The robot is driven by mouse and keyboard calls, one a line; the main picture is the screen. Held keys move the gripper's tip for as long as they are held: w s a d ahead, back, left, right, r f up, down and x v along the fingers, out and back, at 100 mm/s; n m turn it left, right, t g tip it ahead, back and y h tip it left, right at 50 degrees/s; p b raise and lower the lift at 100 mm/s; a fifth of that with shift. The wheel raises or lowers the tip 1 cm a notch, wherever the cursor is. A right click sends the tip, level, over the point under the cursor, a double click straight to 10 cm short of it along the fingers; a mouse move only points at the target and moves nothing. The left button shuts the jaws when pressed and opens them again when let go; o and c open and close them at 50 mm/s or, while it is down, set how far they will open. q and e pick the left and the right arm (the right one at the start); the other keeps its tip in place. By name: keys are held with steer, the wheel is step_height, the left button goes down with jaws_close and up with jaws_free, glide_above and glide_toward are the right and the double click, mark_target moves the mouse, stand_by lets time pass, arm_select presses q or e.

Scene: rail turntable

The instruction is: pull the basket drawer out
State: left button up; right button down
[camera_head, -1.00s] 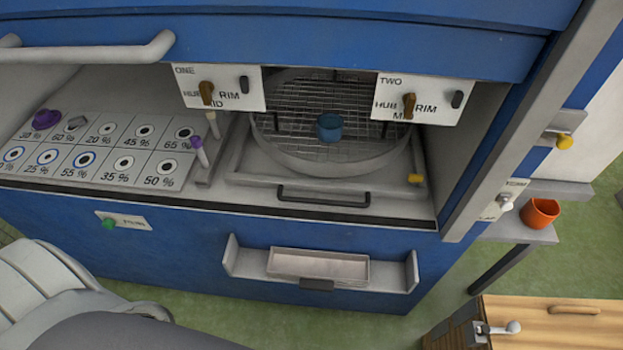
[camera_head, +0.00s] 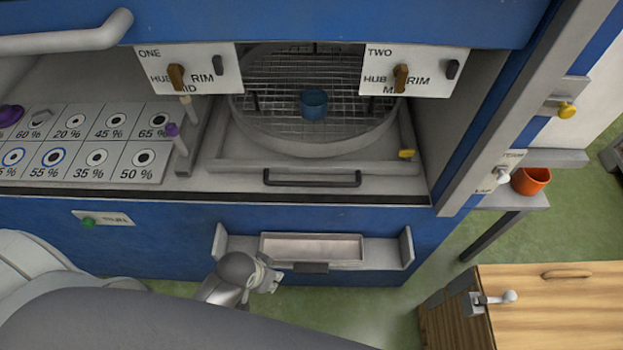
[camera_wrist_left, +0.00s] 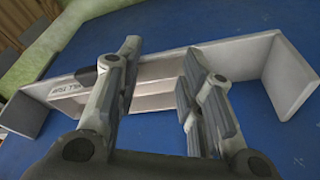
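The basket drawer (camera_head: 225,165) is a grey frame with a black bar handle (camera_head: 312,183) along its front, inside the blue machine's opening. A round wire basket (camera_head: 290,75) sits in it with a blue cup (camera_head: 313,104) inside. The drawer appears pushed in. My left gripper (camera_head: 275,277) is below and left of the handle, clear of it, in front of the low wall shelf. In the left wrist view its two fingers (camera_wrist_left: 160,65) are spread apart with nothing held between them. The handle is not visible there. My right gripper is not in view.
The low shelf (camera_head: 403,247) holds a shallow tray (camera_head: 312,247) below the drawer. Two switch panels (camera_head: 188,83) (camera_head: 415,72) hang over the opening. A yellow catch (camera_head: 406,154) sits at the drawer's right. A wooden cabinet (camera_head: 555,310) stands at lower right.

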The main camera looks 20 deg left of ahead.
arm_select(q)
steer(key=w+d+r+m+t+h, duration=0.1)
steer(key=w+d+r, duration=0.15)
steer(key=r, duration=0.35)
steer(key=w+d+r+m+t+h, duration=0.1)
steer(key=w+d+r+m, duration=0.15)
steer(key=r, duration=0.45)
step_height(320, 180, up, 11)
steer(key=m+g+h, duration=0.1)
steer(key=m+g, duration=0.1)
steer(key=m, duration=0.7)
glide_above(315, 183)
steer(key=s+a, duration=0.4)
steer(key=x, duration=1.1)
steer(key=shift+w+d+r, duration=0.1)
steer(key=shift+w, duration=0.2)
jaws_close()
